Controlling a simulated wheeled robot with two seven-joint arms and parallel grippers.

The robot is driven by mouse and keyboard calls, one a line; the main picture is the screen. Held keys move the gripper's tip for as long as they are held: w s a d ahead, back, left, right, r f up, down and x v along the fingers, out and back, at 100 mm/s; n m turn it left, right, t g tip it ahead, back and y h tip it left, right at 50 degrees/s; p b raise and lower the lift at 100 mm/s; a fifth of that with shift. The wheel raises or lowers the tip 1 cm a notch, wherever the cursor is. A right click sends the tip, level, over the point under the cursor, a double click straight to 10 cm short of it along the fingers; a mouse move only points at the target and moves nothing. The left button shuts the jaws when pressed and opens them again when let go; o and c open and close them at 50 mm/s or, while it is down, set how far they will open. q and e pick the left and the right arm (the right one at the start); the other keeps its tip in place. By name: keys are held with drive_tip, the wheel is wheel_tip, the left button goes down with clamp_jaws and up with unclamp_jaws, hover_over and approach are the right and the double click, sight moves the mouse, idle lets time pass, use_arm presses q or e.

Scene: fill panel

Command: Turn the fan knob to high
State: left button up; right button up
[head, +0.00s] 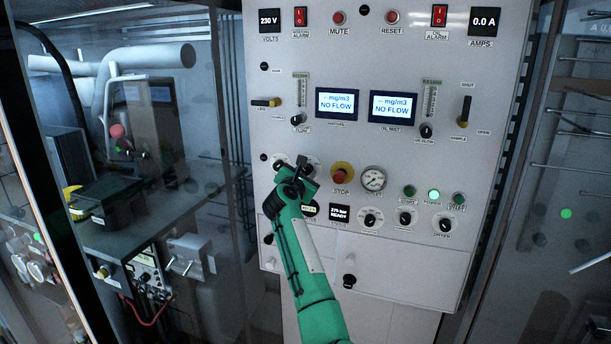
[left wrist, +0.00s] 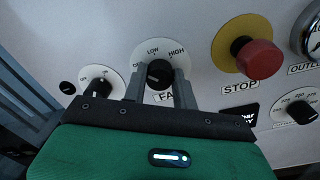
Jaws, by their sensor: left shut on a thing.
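The fan knob (left wrist: 159,74) is a black knob on a round white dial marked OFF, LOW and HIGH, seen in the left wrist view. My left gripper (left wrist: 158,88) has one finger on each side of the knob and is shut on it. I cannot tell clearly which mark the knob points to. In the head view my left gripper (head: 298,170) is against the panel's left-middle part, and it hides most of the fan dial. My right gripper is not in view.
A red stop button (head: 342,170) on a yellow disc is just right of the gripper, with a pressure gauge (head: 373,179) beyond it. Another knob (left wrist: 101,88) sits close on the left. Several dials and lit buttons fill the lower right of the panel (head: 420,235).

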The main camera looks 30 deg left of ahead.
use_arm(q)
drive_tip(key=m+b, duration=0.1)
drive_tip(key=m, duration=0.2)
drive_tip(key=m+b, duration=0.1)
drive_tip(key=m, duration=0.1)
drive_tip(key=shift+f+m, duration=0.2)
drive_tip(key=shift+m, duration=0.2)
drive_tip(key=m+b, duration=0.2)
drive_tip(key=m, duration=0.3)
drive_tip(key=shift+a+r+m+h, duration=0.1)
drive_tip(key=shift+m+h, duration=0.2)
drive_tip(key=m+b, duration=0.2)
drive_tip(key=m, duration=0.4)
drive_tip(key=shift+r+t, duration=0.1)
drive_tip(key=shift+t, duration=0.3)
drive_tip(key=m+b, duration=0.1)
drive_tip(key=m, duration=0.2)
drive_tip(key=shift+r+m, duration=0.15)
drive_tip(key=shift+m, duration=0.15)
drive_tip(key=shift+s+m, duration=0.1)
drive_tip(key=shift+m, duration=0.2)
drive_tip(key=shift+r, duration=0.15)
drive_tip(key=o, duration=0.9)
drive_tip(key=shift+a+h, duration=0.1)
drive_tip(key=shift+h, duration=0.2)
drive_tip(key=shift+o, duration=0.4)
drive_tip(key=shift+f, duration=0.25)
